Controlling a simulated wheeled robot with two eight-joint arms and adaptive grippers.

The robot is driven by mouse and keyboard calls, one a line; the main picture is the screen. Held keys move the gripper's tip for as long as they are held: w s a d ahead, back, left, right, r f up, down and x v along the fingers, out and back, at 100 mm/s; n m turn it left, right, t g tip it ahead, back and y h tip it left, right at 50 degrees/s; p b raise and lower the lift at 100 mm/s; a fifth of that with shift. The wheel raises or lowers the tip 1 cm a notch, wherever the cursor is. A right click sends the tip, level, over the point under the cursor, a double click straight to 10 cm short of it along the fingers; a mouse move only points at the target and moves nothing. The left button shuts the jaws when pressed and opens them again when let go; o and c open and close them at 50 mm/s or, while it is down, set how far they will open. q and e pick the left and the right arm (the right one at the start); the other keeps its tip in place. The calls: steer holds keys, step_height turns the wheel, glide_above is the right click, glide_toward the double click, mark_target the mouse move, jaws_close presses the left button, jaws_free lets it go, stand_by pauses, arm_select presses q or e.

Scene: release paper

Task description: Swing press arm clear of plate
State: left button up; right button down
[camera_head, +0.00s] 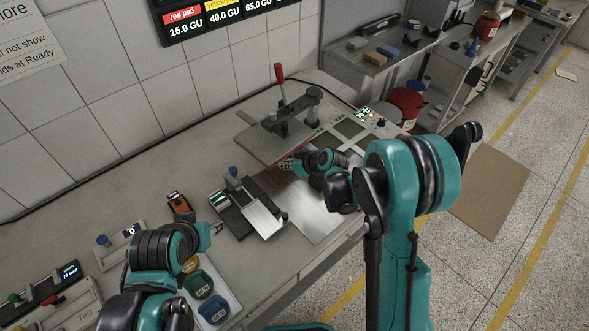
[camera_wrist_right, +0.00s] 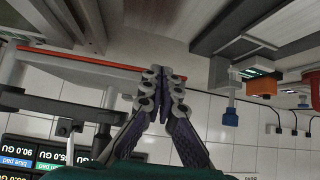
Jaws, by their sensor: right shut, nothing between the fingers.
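The press (camera_head: 285,122) stands at the back of the bench, with a red-handled lever (camera_head: 279,75) upright and a dark arm over its flat grey plate (camera_head: 258,150). My right gripper (camera_head: 287,164) is in front of the plate's front edge, its fingers together and empty. In the right wrist view the closed fingertips (camera_wrist_right: 163,72) are in the middle, and the dark press arm (camera_wrist_right: 70,108) is at the left, apart from them. My left gripper (camera_head: 217,229) is low over the bench at the left; its fingers are too small to read.
A shiny metal sheet (camera_head: 318,215) lies under my right arm. Coloured jars (camera_head: 200,285) sit near the front edge. A control panel (camera_head: 350,128) is right of the press.

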mark_target(261, 155)
steer(key=shift+w+a, duration=0.3)
steer(key=shift+w, duration=0.05)
steer(key=shift+a, duration=0.1)
steer(key=w+a, duration=0.1)
steer(key=a, duration=0.1)
steer(key=w+a+b, duration=0.1)
steer(key=a, duration=0.1)
steer(key=w+a, duration=0.2)
steer(key=shift+a, duration=0.2)
steer(key=shift+w+a, duration=0.25)
